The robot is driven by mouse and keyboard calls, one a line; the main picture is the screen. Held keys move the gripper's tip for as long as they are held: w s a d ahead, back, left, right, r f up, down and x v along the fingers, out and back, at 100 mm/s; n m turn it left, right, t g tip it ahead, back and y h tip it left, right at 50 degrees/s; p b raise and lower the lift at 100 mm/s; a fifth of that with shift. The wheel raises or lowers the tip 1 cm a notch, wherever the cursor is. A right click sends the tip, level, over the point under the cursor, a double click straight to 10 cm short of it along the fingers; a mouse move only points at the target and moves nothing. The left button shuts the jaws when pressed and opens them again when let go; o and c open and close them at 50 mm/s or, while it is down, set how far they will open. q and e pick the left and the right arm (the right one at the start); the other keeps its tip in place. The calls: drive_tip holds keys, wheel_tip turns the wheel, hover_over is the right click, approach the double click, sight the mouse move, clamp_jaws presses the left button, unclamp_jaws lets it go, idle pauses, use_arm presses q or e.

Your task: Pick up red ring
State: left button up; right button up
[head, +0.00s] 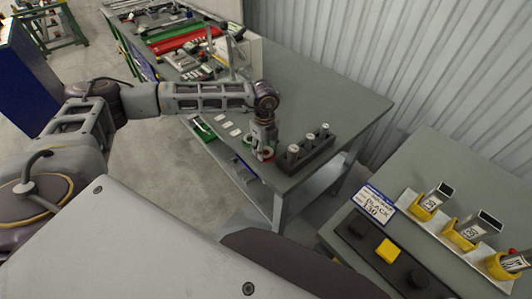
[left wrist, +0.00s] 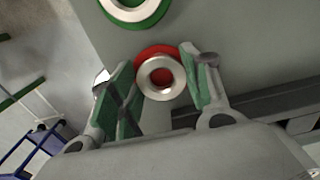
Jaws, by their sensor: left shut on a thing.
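The red ring (left wrist: 150,49) shows in the left wrist view between the two green-padded fingers of my left gripper (left wrist: 158,66). A shiny metal ring sits over its near face and hides part of the red. My left gripper is shut on the red ring. In the head view, my left gripper (head: 264,150) points down near the front edge of the grey table (head: 310,90), and a little red (head: 267,154) shows at its fingertips. Whether the ring touches the table is hard to tell. My right gripper is not in view.
A green ring (left wrist: 112,12) with a metal centre lies close by. A dark block with several upright pegs (head: 311,152) stands just right of my gripper. White cards (head: 229,124) lie to its left. A second table with yellow holders (head: 463,236) is at the right.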

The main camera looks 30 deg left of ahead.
use_arm(q)
drive_tip(key=c, duration=0.3)
drive_tip(key=shift+r, duration=0.1)
wheel_tip(320, 180, up, 10)
drive_tip(key=b, duration=0.1)
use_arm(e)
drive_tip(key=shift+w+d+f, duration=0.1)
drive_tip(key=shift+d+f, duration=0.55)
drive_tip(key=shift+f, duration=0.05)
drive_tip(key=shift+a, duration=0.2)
